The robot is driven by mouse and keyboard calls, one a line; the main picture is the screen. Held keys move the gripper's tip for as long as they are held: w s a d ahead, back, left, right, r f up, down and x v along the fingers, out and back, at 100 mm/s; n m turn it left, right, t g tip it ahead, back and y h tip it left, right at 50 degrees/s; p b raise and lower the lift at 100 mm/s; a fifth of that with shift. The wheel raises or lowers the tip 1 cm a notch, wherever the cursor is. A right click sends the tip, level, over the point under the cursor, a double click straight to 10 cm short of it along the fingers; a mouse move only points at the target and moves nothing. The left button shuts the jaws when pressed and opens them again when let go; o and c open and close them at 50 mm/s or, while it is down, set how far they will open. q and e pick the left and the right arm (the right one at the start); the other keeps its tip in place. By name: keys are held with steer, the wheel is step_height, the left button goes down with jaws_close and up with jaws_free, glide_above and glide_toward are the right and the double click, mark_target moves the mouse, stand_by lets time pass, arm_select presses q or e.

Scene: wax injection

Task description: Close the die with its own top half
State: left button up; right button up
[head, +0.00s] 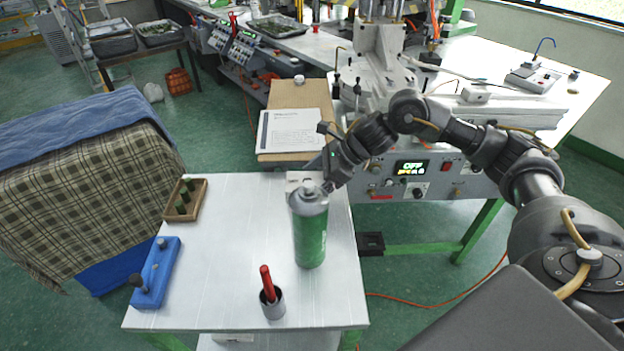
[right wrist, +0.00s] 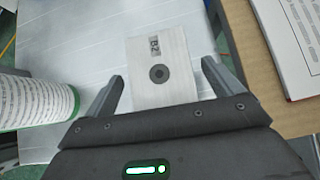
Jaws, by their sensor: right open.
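A pale metal die block (right wrist: 172,50), marked "B2" with a dark round hole in its face, lies on the white table. In the head view only a corner of the block (head: 293,177) shows, behind the spray can and my right gripper. My right gripper (right wrist: 163,75) is open, with one finger on each side of the block's near end; I cannot tell whether the fingers touch it. It also shows in the head view (head: 316,180), at the table's far right. I cannot tell whether the block is one half or both halves. My left gripper is not in view.
A green spray can (head: 311,235) stands close to the right gripper. A cup (head: 272,304) with a red-handled tool, a blue holder (head: 157,272) and a wooden tray (head: 200,196) are on the table. The injection machine (head: 420,180) stands behind. The table's middle is clear.

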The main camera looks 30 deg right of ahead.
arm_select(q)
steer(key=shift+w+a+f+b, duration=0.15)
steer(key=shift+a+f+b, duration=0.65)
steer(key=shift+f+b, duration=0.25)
arm_select(e)
steer(key=v, duration=1)
steer(key=shift+d+r, duration=0.25)
steer(key=shift+r, duration=0.05)
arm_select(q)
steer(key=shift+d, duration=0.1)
